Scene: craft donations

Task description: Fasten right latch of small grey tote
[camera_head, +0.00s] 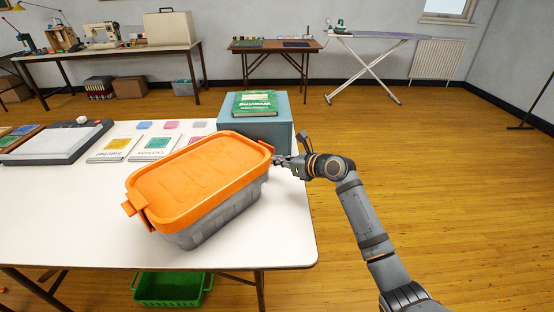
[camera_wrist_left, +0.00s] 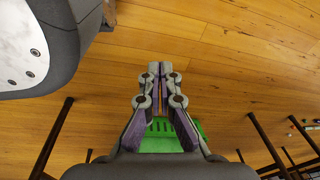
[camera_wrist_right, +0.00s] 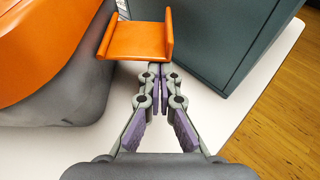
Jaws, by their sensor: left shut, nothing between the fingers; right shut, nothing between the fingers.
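The small grey tote (camera_head: 208,225) stands on the white table with its orange lid (camera_head: 195,178) on. Its right latch (camera_wrist_right: 137,41) is an orange flap standing out from the tote's end in the right wrist view. The left latch (camera_head: 134,205) also sticks out in the head view. My right gripper (camera_wrist_right: 160,70) is shut and empty, its tips close to the right latch's outer edge; I cannot tell whether they touch. In the head view the right gripper (camera_head: 279,160) is at the tote's right end. My left gripper (camera_wrist_left: 160,70) is shut and empty, away from the tote.
A blue-grey box (camera_head: 262,125) with a green book (camera_head: 255,103) on it stands close behind the right latch. Booklets (camera_head: 155,146) and a paper trimmer (camera_head: 55,140) lie at the left. A green basket (camera_head: 172,288) is below the table. The table's front right corner is clear.

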